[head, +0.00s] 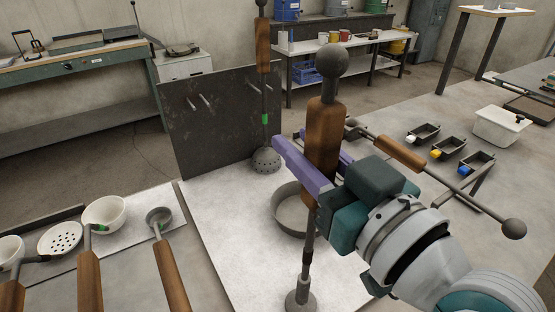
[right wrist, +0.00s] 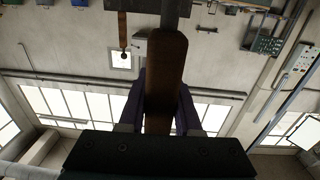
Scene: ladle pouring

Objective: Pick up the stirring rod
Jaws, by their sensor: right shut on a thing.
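The stirring rod (head: 323,130) stands nearly upright in the head view. It has a brown wooden handle, a dark ball on top and a thin metal shaft down to a round foot or stand (head: 302,300); I cannot tell whether the shaft is clear of it. My right gripper (head: 312,172), with purple fingers, is shut around the wooden handle. In the right wrist view the brown handle (right wrist: 166,75) sits between the fingers (right wrist: 160,110). My left gripper is not in view.
A grey pan (head: 290,215) sits behind the rod on the white board. A strainer ladle (head: 266,160) hangs by the dark panel (head: 205,125). Another ball-ended rod (head: 455,185) lies to the right. Several ladles, one a grey ladle (head: 160,218), lie at left. Small trays (head: 424,132) stand at right.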

